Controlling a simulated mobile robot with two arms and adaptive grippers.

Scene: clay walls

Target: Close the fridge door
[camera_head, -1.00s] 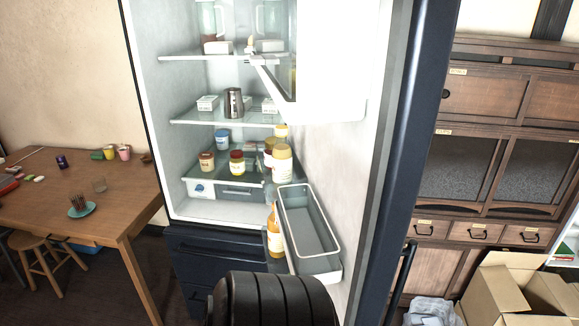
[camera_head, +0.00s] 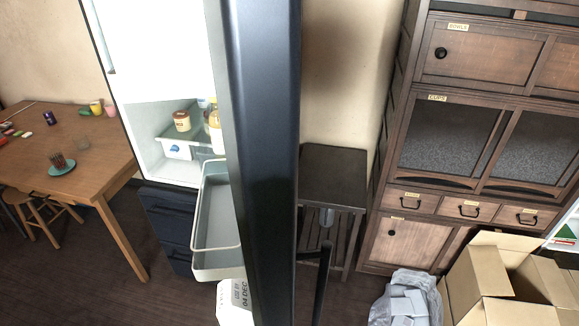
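The fridge door (camera_head: 268,150) stands open, seen almost edge-on as a tall dark blue band in the middle of the view. Its inner side faces left and carries a grey bin (camera_head: 218,225) and a white carton (camera_head: 234,303) with a date label low down. A black bar handle (camera_head: 320,280) shows on the door's right side. The fridge body (camera_head: 140,120) is behind and to the left, its white interior partly covered by the door. A few jars (camera_head: 181,121) stand on a lower shelf inside. Neither of my grippers shows.
A wooden table (camera_head: 85,185) with small items and a stool (camera_head: 45,210) stand at the left. A dark side table (camera_head: 334,170) is right of the door. A wooden cabinet (camera_head: 415,175), a plastic bag (camera_head: 405,300) and an open cardboard box (camera_head: 490,275) are at the right.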

